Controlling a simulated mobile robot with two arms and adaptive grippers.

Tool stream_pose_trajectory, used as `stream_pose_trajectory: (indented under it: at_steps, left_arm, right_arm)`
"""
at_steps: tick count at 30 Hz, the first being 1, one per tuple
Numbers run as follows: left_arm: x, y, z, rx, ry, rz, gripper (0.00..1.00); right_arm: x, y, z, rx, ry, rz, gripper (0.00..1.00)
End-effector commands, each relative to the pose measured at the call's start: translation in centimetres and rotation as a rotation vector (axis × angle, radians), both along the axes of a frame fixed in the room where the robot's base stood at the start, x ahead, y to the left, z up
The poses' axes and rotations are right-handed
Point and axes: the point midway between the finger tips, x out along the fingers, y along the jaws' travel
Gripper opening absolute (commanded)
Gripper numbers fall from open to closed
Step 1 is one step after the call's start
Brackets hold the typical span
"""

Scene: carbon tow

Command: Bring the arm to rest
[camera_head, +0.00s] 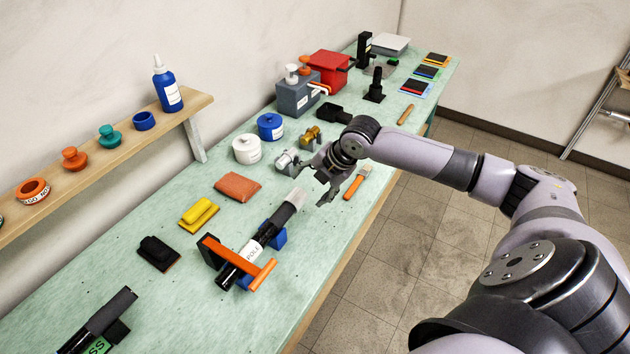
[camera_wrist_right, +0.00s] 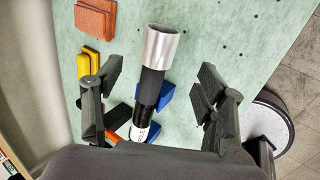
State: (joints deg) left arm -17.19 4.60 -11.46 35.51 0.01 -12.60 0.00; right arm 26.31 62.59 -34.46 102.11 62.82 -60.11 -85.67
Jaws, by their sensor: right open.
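My right gripper (camera_head: 328,178) is over the green bench (camera_head: 205,277), near its front edge. In the right wrist view its fingers (camera_wrist_right: 158,90) are wide apart with nothing between their tips. A black tube with a silver end (camera_head: 293,200) and a white label lies tilted on blue and orange supports, left of and below the gripper in the head view. In the right wrist view the tube's silver end (camera_wrist_right: 160,44) lies ahead, between the lines of the fingers. My right arm (camera_head: 420,155) reaches in from the right. My left gripper does not show.
An orange-handled tool (camera_head: 355,186) lies close to the gripper. Metal fittings (camera_head: 287,160), a white jar (camera_head: 247,149) and a blue jar (camera_head: 270,126) stand behind it. A brown block (camera_head: 238,187) and yellow block (camera_head: 198,212) lie left. A wooden shelf (camera_head: 110,165) runs along the wall.

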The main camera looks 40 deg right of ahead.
Motion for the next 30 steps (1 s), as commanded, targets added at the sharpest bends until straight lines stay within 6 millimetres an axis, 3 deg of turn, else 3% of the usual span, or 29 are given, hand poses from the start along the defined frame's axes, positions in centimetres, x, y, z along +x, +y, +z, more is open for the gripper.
stream_pose_trajectory:
  at_steps: [7, 22, 26, 30]
  left_arm:
    - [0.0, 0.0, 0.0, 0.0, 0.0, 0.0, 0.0]
    - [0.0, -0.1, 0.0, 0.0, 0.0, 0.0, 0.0]
    - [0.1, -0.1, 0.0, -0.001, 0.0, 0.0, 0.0]
    - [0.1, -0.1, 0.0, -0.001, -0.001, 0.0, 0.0]
  right_arm:
    - [-1.0, -0.4, 1.8, 0.0, 0.0, 0.0, 0.66]
    - [-1.1, -0.1, 1.6, 0.005, 0.004, -0.001, 0.66]
    - [-2.7, 3.0, -0.7, 0.045, 0.045, -0.025, 0.66]
    - [-7.0, 9.8, -5.0, 0.152, 0.132, -0.148, 0.66]
